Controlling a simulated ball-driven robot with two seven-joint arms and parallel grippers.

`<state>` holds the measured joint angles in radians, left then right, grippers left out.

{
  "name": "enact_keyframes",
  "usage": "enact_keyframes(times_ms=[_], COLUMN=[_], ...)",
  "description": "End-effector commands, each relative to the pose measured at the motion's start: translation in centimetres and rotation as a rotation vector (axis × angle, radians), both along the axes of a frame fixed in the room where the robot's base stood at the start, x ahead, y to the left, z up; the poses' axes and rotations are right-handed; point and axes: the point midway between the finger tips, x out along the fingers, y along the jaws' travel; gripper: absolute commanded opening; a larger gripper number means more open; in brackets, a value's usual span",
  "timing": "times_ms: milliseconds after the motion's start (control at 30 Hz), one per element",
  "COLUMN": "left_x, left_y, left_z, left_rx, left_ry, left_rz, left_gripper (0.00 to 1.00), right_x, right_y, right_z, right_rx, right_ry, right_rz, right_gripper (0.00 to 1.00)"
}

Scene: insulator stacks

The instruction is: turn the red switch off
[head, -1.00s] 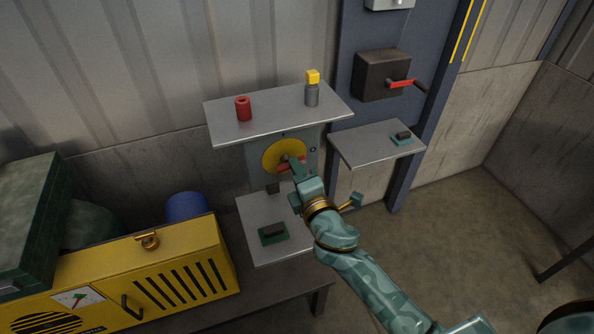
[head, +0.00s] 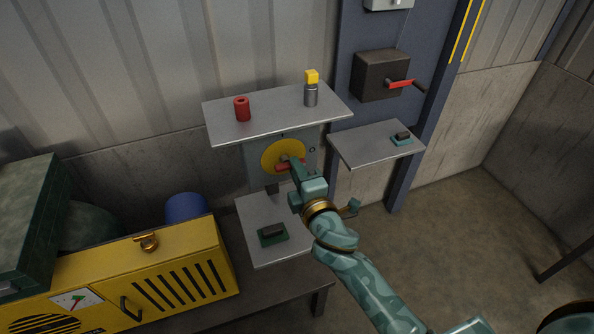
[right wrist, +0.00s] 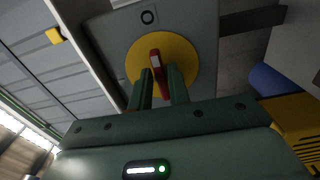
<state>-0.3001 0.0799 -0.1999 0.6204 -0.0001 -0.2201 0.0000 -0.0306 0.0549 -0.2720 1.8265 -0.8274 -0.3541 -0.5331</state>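The red switch (head: 284,167) is a red handle on a round yellow disc (head: 270,153), set in a grey panel under a metal shelf. An "I" mark sits above the disc and an "O" mark to its right. In the right wrist view the red handle (right wrist: 155,57) stands between the fingertips of my right gripper (right wrist: 160,78), its white-marked end pointing roughly towards the "O" mark (right wrist: 148,17). In the head view my right gripper (head: 295,163) covers part of the handle. My left gripper is not in view.
A red cylinder (head: 242,109) and a grey cylinder with a yellow block (head: 311,90) stand on the upper shelf (head: 275,119). A lower shelf (head: 257,215) and a side shelf (head: 370,152) hold small green items. A dark box with a red lever (head: 400,84) is at right.

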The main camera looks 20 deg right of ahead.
Motion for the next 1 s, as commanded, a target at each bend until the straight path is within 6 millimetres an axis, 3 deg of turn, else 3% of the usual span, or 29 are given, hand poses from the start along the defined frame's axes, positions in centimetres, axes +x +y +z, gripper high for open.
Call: enact_keyframes(times_ms=[333, 467, 1000], left_x=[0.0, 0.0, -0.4], left_y=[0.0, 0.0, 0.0], left_z=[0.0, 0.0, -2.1], left_rx=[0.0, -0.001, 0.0], left_ry=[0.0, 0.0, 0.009], left_rz=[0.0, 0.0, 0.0], left_gripper=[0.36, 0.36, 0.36], right_x=[-0.1, -1.4, -14.4], right_y=[0.0, 0.0, -0.5], right_z=[0.0, -0.1, -0.4], right_rx=[-0.002, -0.002, 0.001], right_ry=[0.0, 0.002, 0.005], right_rz=[0.001, 0.001, -0.002], right_gripper=[0.33, 0.33, 0.33])
